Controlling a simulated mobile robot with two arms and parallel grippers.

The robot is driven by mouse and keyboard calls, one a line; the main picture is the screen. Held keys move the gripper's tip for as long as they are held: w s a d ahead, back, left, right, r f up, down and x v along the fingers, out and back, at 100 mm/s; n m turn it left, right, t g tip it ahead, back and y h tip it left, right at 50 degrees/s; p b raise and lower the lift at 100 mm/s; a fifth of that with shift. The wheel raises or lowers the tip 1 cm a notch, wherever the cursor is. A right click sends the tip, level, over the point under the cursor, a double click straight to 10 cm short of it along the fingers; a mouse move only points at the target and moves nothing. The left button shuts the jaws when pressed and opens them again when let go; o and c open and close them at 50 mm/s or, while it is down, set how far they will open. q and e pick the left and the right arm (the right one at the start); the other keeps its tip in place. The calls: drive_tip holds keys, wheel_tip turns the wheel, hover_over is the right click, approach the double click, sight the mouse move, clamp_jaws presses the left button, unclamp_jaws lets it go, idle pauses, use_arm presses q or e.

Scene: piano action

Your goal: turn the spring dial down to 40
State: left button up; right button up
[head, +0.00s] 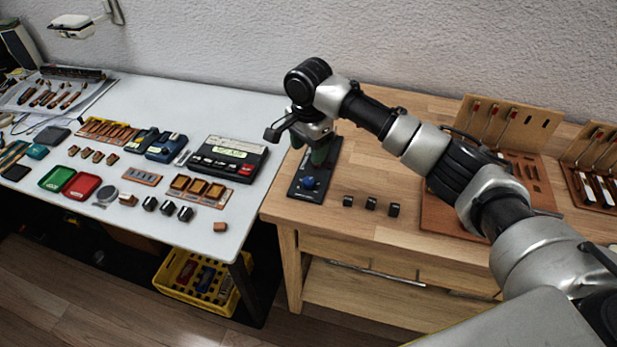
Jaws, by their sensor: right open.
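A dark panel (300,192) lies on the wooden bench near its left end. A blue knob (309,183) sits on the near part of the panel; I take it to be the spring dial. Its scale and reading are too small to make out. My right gripper (298,136) is open above the far part of the panel, apart from the blue knob, and hides some of the panel. My left gripper does not show.
Several small black blocks (371,203) stand on the bench right of the panel. Wooden racks (510,125) with red-tipped parts stand farther right. A white table (120,235) on the left holds trays, parts and a device with a green display (229,152).

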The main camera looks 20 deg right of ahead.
sight(308, 180)
wheel_tip(308, 180, down, 10)
drive_tip(key=shift+f+p, duration=0.15)
drive_tip(key=shift+p, duration=0.2)
drive_tip(key=shift+c, duration=0.5)
